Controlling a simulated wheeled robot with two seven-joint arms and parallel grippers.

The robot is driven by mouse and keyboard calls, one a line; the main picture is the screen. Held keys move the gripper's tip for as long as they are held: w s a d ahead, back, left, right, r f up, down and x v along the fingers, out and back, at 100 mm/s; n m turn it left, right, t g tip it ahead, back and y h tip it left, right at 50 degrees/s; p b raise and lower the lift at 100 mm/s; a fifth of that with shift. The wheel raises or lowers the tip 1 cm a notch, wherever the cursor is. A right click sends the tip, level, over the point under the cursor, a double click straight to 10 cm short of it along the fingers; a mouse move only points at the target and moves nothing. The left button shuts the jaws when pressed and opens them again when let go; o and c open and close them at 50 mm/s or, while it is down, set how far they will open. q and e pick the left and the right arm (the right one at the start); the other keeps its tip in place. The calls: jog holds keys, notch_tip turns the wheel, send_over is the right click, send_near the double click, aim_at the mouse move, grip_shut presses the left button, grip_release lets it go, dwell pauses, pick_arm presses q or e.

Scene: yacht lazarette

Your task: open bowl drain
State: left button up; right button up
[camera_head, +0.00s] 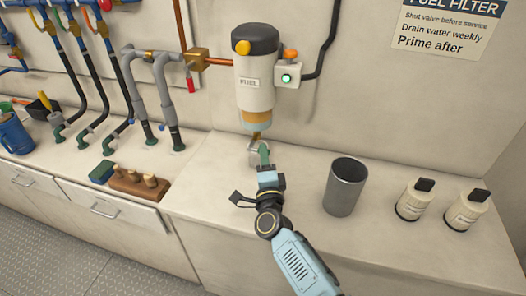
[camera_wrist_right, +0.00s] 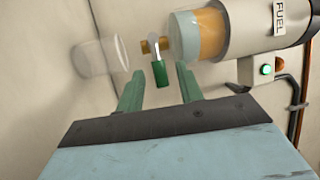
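The fuel filter (camera_head: 254,90) hangs on the wall, with an amber bowl (camera_head: 257,118) at its lower end. In the right wrist view the bowl (camera_wrist_right: 208,33) lies sideways, with a brass drain fitting (camera_wrist_right: 152,45) on its end. A small lever with a green grip (camera_wrist_right: 160,74) hangs off this fitting. My right gripper (camera_head: 264,152) is below the bowl. Its green fingers (camera_wrist_right: 159,88) are open, with the lever grip in the gap just beyond or between the tips; contact is not clear. A clear cup (camera_wrist_right: 102,56) stands under the drain. My left gripper is not in view.
A grey metal cup (camera_head: 345,187) and two pale bottles (camera_head: 415,199) (camera_head: 466,208) stand to the right on the counter. A switch box with a green light (camera_head: 287,77) is beside the filter. Hoses (camera_head: 165,90) and a wooden block with pegs (camera_head: 139,184) are to the left.

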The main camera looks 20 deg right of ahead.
jog(key=shift+x, duration=1.3)
jog(key=shift+c, duration=0.5)
grip_shut()
jog(key=r+n+g+p, duration=0.1)
jog(key=n+p, duration=0.1)
jog(key=p, duration=0.3)
jog(key=r+n+g+y+p, duration=0.1)
jog(key=n+p, duration=0.2)
jog(key=p, duration=0.2)
jog(key=shift+w+a+r, duration=0.1)
jog(key=shift+a+r, duration=0.1)
jog(key=shift+a, duration=0.05)
jog(key=shift+w+a+n+g+p, duration=0.1)
jog(key=shift+n+g+p, duration=0.2)
jog(key=shift+n+p, duration=0.75)
jog(key=shift+o, duration=0.5)
grip_release()
